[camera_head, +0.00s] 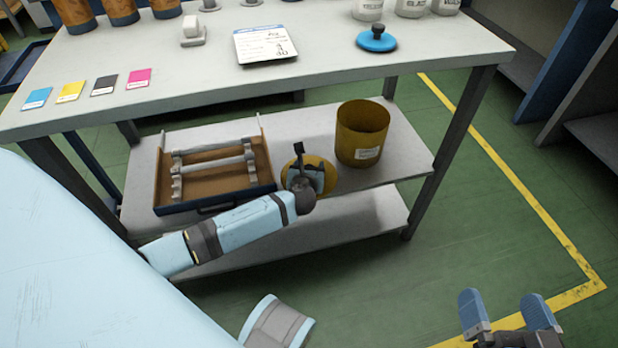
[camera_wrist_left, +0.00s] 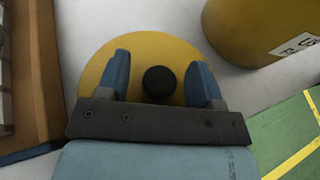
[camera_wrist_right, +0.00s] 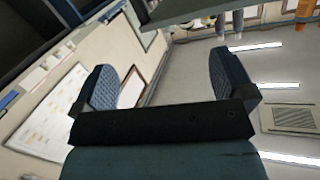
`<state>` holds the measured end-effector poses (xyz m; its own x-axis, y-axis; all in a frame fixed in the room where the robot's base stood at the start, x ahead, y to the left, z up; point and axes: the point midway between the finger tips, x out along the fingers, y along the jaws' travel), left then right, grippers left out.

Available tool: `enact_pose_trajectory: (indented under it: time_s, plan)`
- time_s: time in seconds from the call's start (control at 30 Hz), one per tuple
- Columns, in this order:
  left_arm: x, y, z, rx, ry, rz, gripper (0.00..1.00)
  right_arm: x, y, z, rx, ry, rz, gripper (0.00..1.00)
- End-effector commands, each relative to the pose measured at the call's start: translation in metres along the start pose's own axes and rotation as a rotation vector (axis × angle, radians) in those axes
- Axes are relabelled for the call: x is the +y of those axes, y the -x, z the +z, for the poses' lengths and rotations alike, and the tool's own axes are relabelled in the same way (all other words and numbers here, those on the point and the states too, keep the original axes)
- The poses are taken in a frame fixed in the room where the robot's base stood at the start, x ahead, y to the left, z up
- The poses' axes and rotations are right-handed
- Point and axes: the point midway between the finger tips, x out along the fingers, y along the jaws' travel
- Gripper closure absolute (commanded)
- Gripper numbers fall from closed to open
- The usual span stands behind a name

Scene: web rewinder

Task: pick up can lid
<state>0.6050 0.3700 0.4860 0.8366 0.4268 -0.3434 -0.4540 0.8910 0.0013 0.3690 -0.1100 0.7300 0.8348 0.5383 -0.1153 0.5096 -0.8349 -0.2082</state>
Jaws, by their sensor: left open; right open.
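The can lid (camera_head: 321,165) is a yellow disc lying on the shelf below the tabletop, between the drawer tray and the yellow can, partly hidden by my left gripper. In the left wrist view the lid (camera_wrist_left: 139,55) shows a black round knob (camera_wrist_left: 159,82) at its middle. My left gripper (camera_head: 304,177) is open above the lid, its blue fingers on either side of the knob in the left wrist view (camera_wrist_left: 160,82). Whether the fingers touch the lid I cannot tell. My right gripper (camera_head: 508,312) is open and empty, over the floor at the lower right.
The open yellow can (camera_head: 360,137) stands close right of the lid. A tray with grey rollers (camera_head: 215,165) sits close left. The tabletop (camera_head: 190,75) overhangs the shelf, and a table leg (camera_head: 460,130) stands at right. Green floor is clear at right.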

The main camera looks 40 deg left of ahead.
Motion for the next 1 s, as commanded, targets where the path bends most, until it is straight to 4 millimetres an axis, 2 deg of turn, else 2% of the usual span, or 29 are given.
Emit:
enact_pose_trajectory:
  time_s: [0.07,0.1,0.3,0.33,0.57,0.67,1.0]
  plan:
    - [0.000,0.000,0.000,0.000,0.000,0.000,0.40,0.000,0.000,-0.001,0.001,0.000,0.000,0.00]
    - [0.000,0.000,0.000,0.000,0.000,0.000,0.44,0.000,0.000,-0.001,0.001,0.000,0.000,0.00]
    - [0.000,0.001,0.000,0.000,0.001,0.000,0.90,0.000,0.000,-0.001,0.001,0.000,0.000,0.00]
    - [0.000,0.001,0.000,0.000,0.001,0.000,0.95,0.000,0.000,-0.001,0.001,0.000,0.000,0.00]
    - [0.000,0.001,0.001,0.000,0.001,-0.001,0.95,0.000,0.000,-0.001,0.001,0.001,0.001,0.00]
    - [0.000,0.003,0.009,-0.001,0.001,-0.001,0.95,-0.001,0.001,-0.007,0.008,0.003,0.002,0.00]
    - [0.000,0.026,0.072,-0.003,0.002,-0.002,0.95,-0.009,0.009,-0.062,0.190,0.002,0.022,0.00]
